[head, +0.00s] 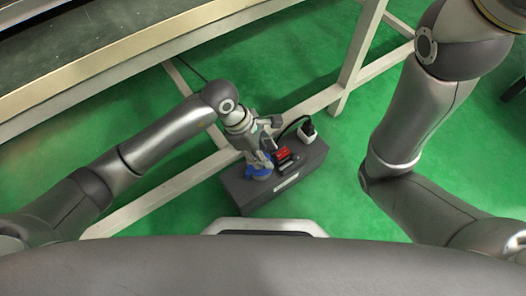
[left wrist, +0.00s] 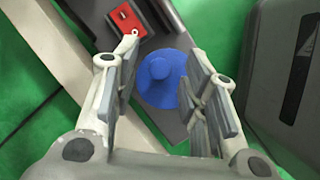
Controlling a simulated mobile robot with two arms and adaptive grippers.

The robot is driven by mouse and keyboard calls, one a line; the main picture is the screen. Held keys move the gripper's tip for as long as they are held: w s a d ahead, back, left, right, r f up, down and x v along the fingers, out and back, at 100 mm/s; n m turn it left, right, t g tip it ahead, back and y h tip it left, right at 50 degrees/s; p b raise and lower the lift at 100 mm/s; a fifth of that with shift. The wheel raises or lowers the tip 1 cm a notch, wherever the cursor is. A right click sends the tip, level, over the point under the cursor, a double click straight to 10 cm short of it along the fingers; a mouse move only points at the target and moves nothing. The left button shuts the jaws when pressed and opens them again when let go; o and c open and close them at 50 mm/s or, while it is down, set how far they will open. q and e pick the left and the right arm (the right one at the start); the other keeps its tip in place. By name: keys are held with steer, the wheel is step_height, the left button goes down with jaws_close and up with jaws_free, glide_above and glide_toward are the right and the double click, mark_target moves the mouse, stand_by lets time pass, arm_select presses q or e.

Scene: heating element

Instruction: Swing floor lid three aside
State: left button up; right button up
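A blue round lid with a raised knob (left wrist: 160,85) sits on a dark grey floor box in the left wrist view. Its blue edge also shows in the head view (head: 258,172), partly covered by my gripper. The floor box (head: 240,192) stands on the green floor below my left arm. My left gripper (left wrist: 160,95) is open, with its fingers on either side of the blue lid and nothing held. In the head view the gripper (head: 266,156) points down at the box top. I cannot tell whether it touches the lid. My right gripper is out of view.
A red part (head: 283,154) sits on the box beside the lid; it also shows in the left wrist view (left wrist: 125,18). A black plug with a cable (head: 307,130) is at the box's far end. Pale frame beams (head: 357,60) run behind. Green floor (head: 340,190) is clear to the right.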

arm_select(q)
jaws_close()
